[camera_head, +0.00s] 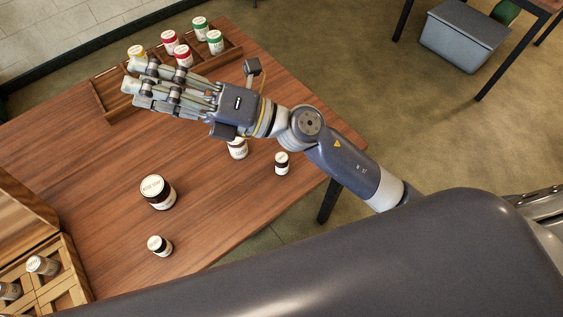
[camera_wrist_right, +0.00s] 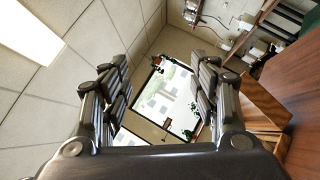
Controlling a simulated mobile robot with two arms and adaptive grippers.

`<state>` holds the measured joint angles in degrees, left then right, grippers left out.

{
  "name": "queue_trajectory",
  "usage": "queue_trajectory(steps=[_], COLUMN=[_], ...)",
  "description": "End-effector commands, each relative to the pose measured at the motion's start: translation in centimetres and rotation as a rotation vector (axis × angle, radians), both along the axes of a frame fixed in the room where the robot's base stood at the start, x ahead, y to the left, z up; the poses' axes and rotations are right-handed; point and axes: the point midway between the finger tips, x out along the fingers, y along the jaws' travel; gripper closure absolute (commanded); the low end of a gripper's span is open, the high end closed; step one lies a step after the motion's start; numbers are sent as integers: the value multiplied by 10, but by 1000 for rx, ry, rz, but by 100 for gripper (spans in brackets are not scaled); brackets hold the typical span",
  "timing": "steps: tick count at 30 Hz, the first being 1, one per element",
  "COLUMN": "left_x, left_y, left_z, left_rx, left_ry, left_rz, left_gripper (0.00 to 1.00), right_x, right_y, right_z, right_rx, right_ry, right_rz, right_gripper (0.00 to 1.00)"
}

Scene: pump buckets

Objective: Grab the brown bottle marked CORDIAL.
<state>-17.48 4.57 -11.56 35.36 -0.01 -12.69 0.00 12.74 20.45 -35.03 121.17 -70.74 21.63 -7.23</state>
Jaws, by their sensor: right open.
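Several dark brown bottles with white labels stand upright on the wooden table in the head view. They are a large one (camera_head: 157,192) at left centre, a small one (camera_head: 160,246) in front of it, another small one (camera_head: 281,164) near the right edge, and one (camera_head: 238,148) partly hidden under my right wrist. The labels are too small to read, so I cannot tell which is CORDIAL. My right gripper (camera_head: 132,83) is open and empty, above the far part of the table, away from these bottles. In the right wrist view, no bottle shows between its fingers (camera_wrist_right: 160,85). My left gripper is out of view.
A wooden rack (camera_head: 106,98) at the table's far side holds bottles with green, red and yellow labels, partly behind my right fingers. A divided wooden crate (camera_head: 66,294) with bottles stands at lower left. A grey bin (camera_head: 462,40) is on the floor. The table's left middle is clear.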

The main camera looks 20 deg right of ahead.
Motion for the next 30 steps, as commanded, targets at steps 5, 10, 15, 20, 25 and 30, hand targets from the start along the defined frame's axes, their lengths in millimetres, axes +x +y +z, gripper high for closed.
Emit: queue_trajectory(steps=[5, 10, 15, 20, 25, 30], left_x=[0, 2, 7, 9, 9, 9], left_y=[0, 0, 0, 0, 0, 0], left_z=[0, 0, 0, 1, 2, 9], left_rx=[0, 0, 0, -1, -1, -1], left_ry=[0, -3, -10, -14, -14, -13], left_rz=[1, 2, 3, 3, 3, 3], left_gripper=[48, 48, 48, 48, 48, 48], right_x=[-42, -42, -10, 17, 27, 27], right_y=[38, 3, -86, -161, -197, -201], right_z=[-83, -185, -251, -266, -267, -291], right_rx=[-486, -1004, -1506, -1833, -1980, -1995], right_ry=[-314, -504, -554, -508, -462, -452], right_rz=[265, 484, 642, 719, 751, 759], right_gripper=[44, 44, 44, 44, 44, 44])
